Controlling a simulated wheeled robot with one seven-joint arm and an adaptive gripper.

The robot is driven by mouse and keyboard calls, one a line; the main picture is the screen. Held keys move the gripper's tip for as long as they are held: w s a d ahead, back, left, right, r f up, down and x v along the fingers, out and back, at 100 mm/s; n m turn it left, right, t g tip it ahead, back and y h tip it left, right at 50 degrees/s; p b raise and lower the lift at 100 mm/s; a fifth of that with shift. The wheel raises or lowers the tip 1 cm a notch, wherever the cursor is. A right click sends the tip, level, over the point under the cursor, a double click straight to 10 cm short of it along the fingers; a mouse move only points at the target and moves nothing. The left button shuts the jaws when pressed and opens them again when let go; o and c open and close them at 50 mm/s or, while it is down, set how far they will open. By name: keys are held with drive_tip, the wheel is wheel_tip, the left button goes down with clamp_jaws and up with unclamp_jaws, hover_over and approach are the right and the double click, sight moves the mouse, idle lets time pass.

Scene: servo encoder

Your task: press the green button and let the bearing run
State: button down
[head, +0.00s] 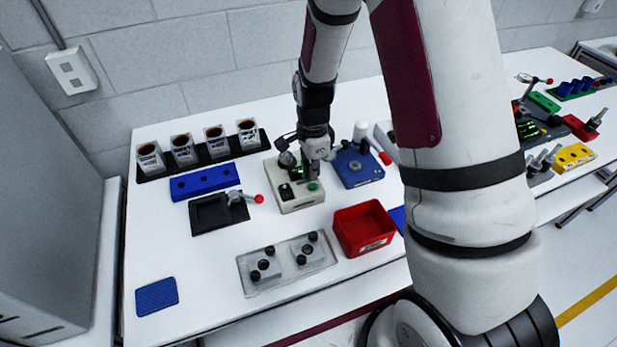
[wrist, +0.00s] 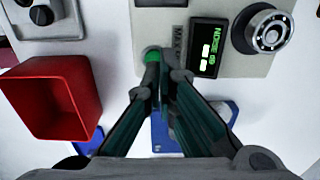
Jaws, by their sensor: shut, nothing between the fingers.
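The beige test box (head: 296,203) stands mid-table in the head view. Its green button (head: 313,186) shows just below my gripper (head: 311,176). In the wrist view the green button (wrist: 152,57) lies at the tips of my gripper (wrist: 163,76), partly covered by a finger. The fingers are together and hold nothing. I cannot tell whether they touch the button. The bearing (wrist: 270,33) is a metal ring with balls, mounted on a dark knob-like hub at the right of the box.
A red bin (head: 362,229) stands in front of the box, right of a grey plate (head: 252,278) with black knobs. A blue fixture (head: 357,168) is close on the right. A black holder (head: 212,214) and blue block (head: 205,182) lie left. The front left table is mostly clear.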

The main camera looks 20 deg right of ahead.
sight(311, 184)
wheel_tip(311, 184, up, 11)
drive_tip(key=b, duration=0.1)
idle(0.9)
drive_tip(key=s+a+r+n+t, duration=0.1)
drive_tip(key=s+r+n, duration=0.3)
drive_tip(key=r, duration=0.3)
drive_tip(key=s+r+n+t, duration=0.2)
drive_tip(key=s+r+n, duration=0.2)
drive_tip(key=r, duration=0.3)
drive_tip(key=s+r+n+t, duration=0.1)
drive_tip(key=s+r+n, duration=0.1)
drive_tip(key=s+n, duration=0.3)
drive_tip(key=s+r+n+t, duration=0.1)
drive_tip(key=s+r+n, duration=0.2)
drive_tip(key=s+n, duration=0.2)
drive_tip(key=s, duration=0.2)
drive_tip(key=shift+s+a+r+t, duration=0.3)
drive_tip(key=shift+s, duration=0.1)
idle(2.6)
